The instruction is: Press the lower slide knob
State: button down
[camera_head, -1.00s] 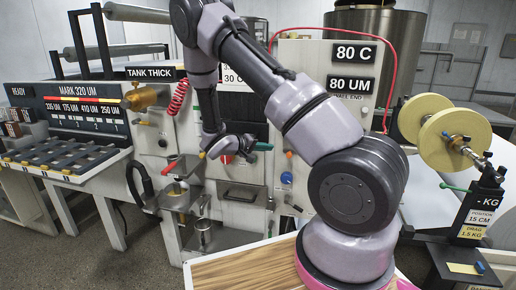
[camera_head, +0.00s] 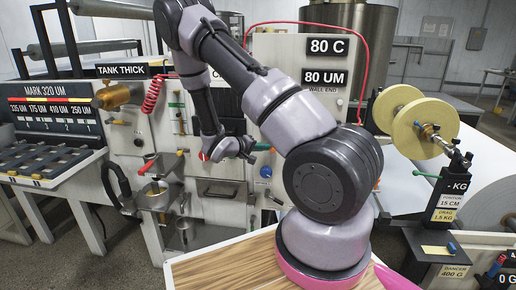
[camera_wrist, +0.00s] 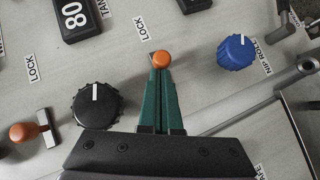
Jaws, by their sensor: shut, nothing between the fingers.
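My gripper (camera_wrist: 161,72) is shut, its two green fingers together with nothing between them. In the wrist view the fingertips are at a round orange knob (camera_wrist: 161,59) on the grey panel, below a LOCK label. They overlap its lower edge; I cannot tell whether they touch it. A second orange knob (camera_wrist: 22,132) on a metal stem is at the lower left by another LOCK label. The frames do not clearly show which one is the lower slide knob. In the head view my gripper (camera_head: 268,147) is in front of the machine panel, above a blue dial (camera_head: 265,171).
In the wrist view a black dial (camera_wrist: 97,105) is left of the fingers and a blue nip roll dial (camera_wrist: 236,52) is right. A metal rod runs across the lower right.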

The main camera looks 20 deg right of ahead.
jog(key=shift+s+d, duration=0.65)
jog(key=shift+d, duration=0.25)
jog(key=w+v, duration=0.2)
jog(key=v, duration=1.1)
jog(key=shift+w+a+r, duration=0.35)
jog(key=shift+w+r, duration=0.05)
jog(key=shift+r, duration=0.05)
